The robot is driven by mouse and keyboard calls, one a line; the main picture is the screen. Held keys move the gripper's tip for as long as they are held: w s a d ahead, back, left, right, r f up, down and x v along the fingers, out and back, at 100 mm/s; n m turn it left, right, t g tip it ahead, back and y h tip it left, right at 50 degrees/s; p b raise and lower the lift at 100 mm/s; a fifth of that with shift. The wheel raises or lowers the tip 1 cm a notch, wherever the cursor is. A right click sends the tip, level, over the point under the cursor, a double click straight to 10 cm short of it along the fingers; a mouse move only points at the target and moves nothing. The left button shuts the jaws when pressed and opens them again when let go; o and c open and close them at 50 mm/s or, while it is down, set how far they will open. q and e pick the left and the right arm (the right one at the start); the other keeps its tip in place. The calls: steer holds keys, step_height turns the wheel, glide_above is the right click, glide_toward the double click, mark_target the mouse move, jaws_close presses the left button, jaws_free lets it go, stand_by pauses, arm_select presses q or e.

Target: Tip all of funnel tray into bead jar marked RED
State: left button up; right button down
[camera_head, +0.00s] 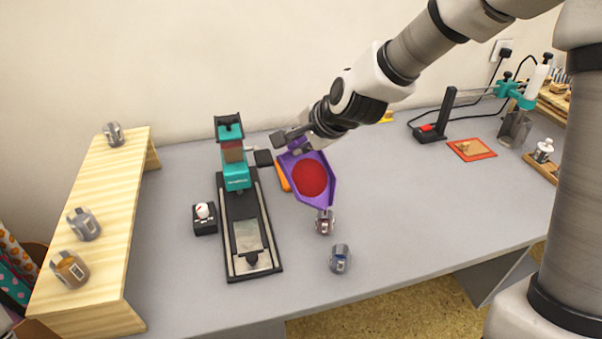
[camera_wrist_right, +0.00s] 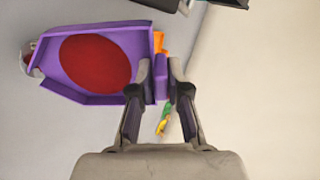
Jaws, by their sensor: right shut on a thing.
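The purple funnel tray (camera_head: 328,194) holds a round patch of red beads (camera_head: 309,179). It is above the table in the head view, its narrow spout pointing toward the front. My right gripper (camera_head: 297,143) is shut on the tray's handle at its back end. In the right wrist view, the fingers (camera_wrist_right: 160,80) close on the tray's purple handle, and the red patch lies in the tray (camera_wrist_right: 108,98). A small jar with a reddish front (camera_head: 325,224) stands just below the spout, partly covered by it. Its lettering is too small to read. My left gripper is not in view.
A blue-marked jar (camera_head: 340,260) stands in front of the reddish one. A teal and black press (camera_head: 236,178) stands left of the tray. Several jars sit on a wooden riser (camera_head: 121,215) at the left.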

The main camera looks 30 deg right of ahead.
steer(key=shift+s+b, duration=0.25)
steer(key=shift+b, duration=0.2)
steer(key=shift+r, duration=0.15)
steer(key=shift+s+d+t+b, duration=0.1)
steer(key=shift+s+t+b, duration=0.25)
steer(key=shift+b, duration=0.3)
steer(key=shift+s+r+t+b, duration=0.15)
steer(key=shift+t+b, duration=0.1)
steer(key=shift+b, duration=0.15)
steer(key=shift+r, duration=0.15)
steer(key=shift+s+d+r+t+p, duration=0.1)
steer(key=shift+s+r+t+p, duration=0.25)
steer(key=shift+p, duration=0.6)
steer(key=shift+s+f, duration=0.1)
